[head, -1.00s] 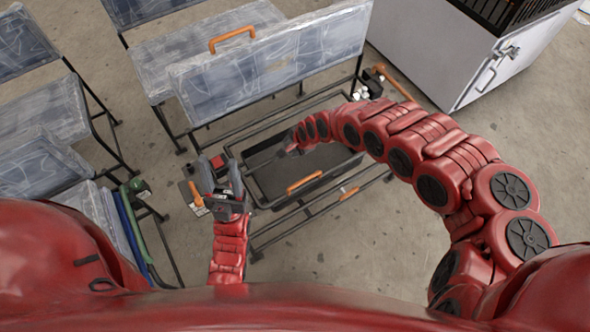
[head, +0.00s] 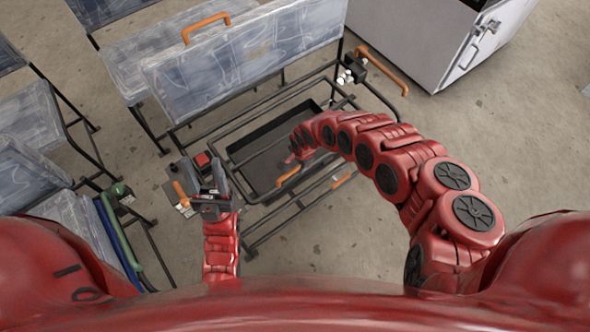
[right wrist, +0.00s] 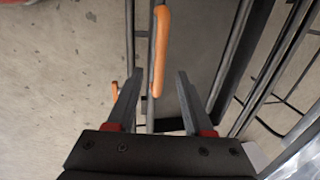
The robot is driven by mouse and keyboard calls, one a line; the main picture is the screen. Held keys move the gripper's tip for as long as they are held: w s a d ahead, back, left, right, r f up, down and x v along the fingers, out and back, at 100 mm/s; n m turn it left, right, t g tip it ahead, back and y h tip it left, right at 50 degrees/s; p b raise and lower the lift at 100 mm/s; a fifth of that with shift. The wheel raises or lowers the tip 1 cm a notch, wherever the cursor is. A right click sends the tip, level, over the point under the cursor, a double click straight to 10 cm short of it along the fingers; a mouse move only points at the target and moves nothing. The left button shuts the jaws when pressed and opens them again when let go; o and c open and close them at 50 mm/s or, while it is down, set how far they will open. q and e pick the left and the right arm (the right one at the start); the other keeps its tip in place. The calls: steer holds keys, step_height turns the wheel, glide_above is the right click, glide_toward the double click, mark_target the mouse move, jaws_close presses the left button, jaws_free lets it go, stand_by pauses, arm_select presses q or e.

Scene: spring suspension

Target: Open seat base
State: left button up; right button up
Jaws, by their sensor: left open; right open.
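The seat base is a dark frame (head: 262,213) with a dark open tray (head: 262,152) in it. An orange handle (head: 289,177) sits at the tray's near side. My left gripper (head: 208,180) is open and empty, left of the tray.
A second orange handle (head: 342,181) is on the frame's near rail, and an orange lever (head: 383,71) at its far right. A white cabinet (head: 420,40) stands at the back right. More clear seats are at left; floor at right is free.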

steer(key=shift+w+a+f+b, duration=0.15)
steer(key=shift+f+b, duration=0.2)
steer(key=shift+f, duration=0.5)
steer(key=shift+w+a+f+b, duration=0.1)
steer(key=shift+f+b, duration=0.3)
steer(key=shift+f, duration=0.5)
steer(key=shift+w+a+f+b, duration=0.15)
steer(key=shift+f+b, duration=0.2)
steer(key=shift+f, duration=0.5)
steer(key=shift+d, duration=0.1)
jaws_close()
